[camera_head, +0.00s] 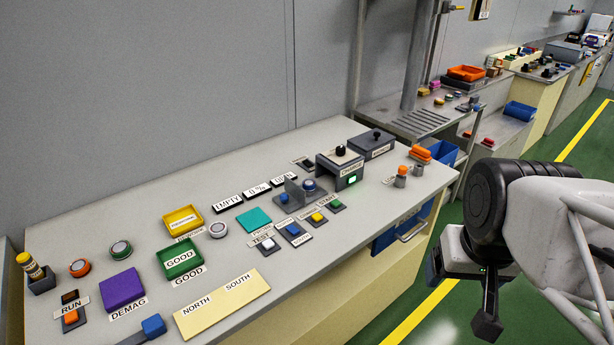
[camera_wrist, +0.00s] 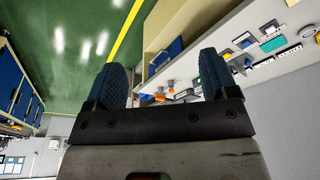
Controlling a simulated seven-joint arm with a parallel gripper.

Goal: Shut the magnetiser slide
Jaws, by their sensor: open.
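A grey housing (camera_head: 340,170) with a black knob on top and a lit green panel stands on the bench; its label is too small to read surely. A grey plate with an upright wall (camera_head: 297,188) sits just left of it, with blue round parts on it; it looks like the slide, standing out from the housing. My gripper (camera_head: 461,294) is at the right, off the bench's front edge and well away from the slide. In the wrist view my gripper (camera_wrist: 162,80) has its two blue fingers wide apart, with nothing between them.
Small buttons (camera_head: 293,230) lie in front of the slide. A darker box (camera_head: 372,144) is behind the housing, and orange-topped parts (camera_head: 400,173) are to its right. A blue drawer with a handle (camera_head: 412,232) is below the bench edge. Trays (camera_head: 180,258) fill the left.

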